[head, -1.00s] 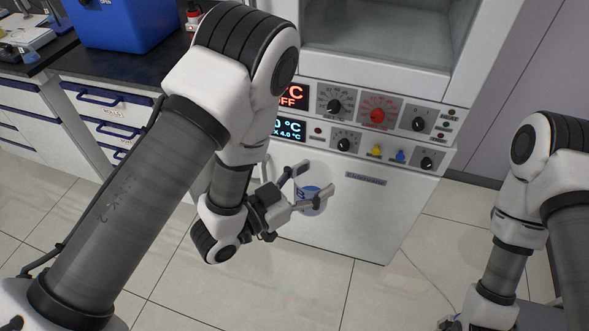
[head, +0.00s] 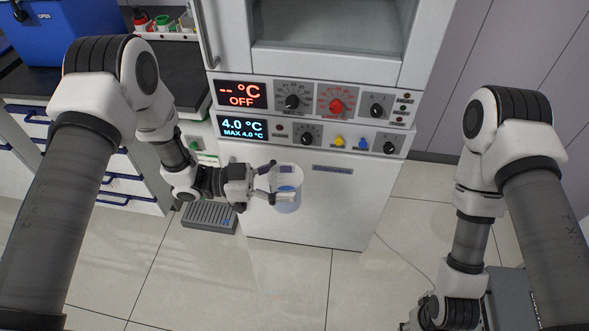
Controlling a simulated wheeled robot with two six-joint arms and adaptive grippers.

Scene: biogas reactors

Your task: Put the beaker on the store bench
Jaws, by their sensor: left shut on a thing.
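The beaker (head: 287,201) is a clear cup with a blue mark on its side. My left gripper (head: 279,184) is shut on it, with its fingers on either side of the wall. The beaker is held upright or nearly so, in front of the white lower panel of the appliance. A dark-topped bench (head: 183,82) stands at the left, partly hidden by my left arm; I cannot tell whether it is the store bench. My right arm comes down at the right, and its gripper (head: 440,322) is at the bottom edge, its fingers not clearly visible.
The white appliance (head: 340,215) has displays, knobs and an open-looking chamber above. A blue box (head: 65,35) and a rack of small bottles (head: 165,28) stand on the dark bench. A grey ribbed unit (head: 211,215) lies on the floor.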

